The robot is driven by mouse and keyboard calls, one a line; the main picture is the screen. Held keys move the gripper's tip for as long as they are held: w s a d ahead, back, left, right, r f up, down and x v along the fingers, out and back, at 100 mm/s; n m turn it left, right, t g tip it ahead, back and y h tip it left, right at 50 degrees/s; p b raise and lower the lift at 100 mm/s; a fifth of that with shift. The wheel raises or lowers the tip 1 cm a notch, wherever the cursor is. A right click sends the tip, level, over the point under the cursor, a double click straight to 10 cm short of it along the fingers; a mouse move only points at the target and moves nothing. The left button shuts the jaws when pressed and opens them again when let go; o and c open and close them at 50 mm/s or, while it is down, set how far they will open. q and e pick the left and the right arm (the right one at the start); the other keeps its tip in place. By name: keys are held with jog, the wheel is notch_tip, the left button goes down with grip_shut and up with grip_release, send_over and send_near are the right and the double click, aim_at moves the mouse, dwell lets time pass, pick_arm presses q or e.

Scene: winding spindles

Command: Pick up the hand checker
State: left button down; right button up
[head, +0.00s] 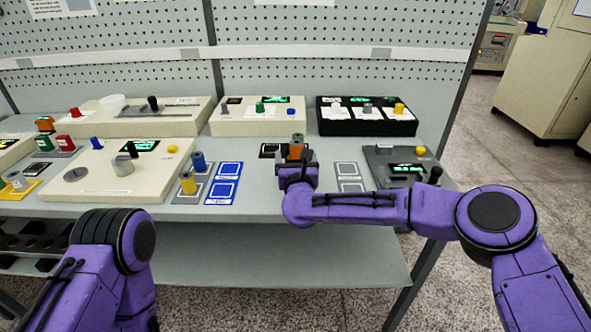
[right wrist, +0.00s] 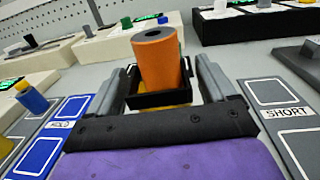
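I cannot tell for sure which thing is the hand checker. An orange cylinder with a hole in its top (head: 296,152) stands upright at my right gripper. The right wrist view shows this orange cylinder (right wrist: 157,62) in a black square frame (right wrist: 160,98), with some yellow low beside it. My right gripper (right wrist: 167,75) has its grey fingers apart, one on each side of the cylinder and frame. A light gap shows on the right side. In the head view the right gripper (head: 297,168) is low over the table. My left gripper is out of view.
Blue pads (head: 223,183) lie left of the right gripper, grey pads (head: 349,177) right. A dark grey device (head: 403,160) with a green display stands further right. Cream consoles (head: 258,117) and a black console (head: 366,117) line the back. A pegboard (head: 350,27) rises behind.

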jog(key=c, duration=1)
jog(key=shift+r, duration=0.55)
jog(key=s+r+b, duration=0.1)
jog(key=s+r, duration=0.3)
jog(key=s+r+b, duration=0.1)
jog(key=s+r, duration=0.3)
jog(key=s, duration=0.1)
jog(key=s+r+b, duration=0.2)
jog(key=s+r, duration=0.2)
jog(key=s, duration=0.1)
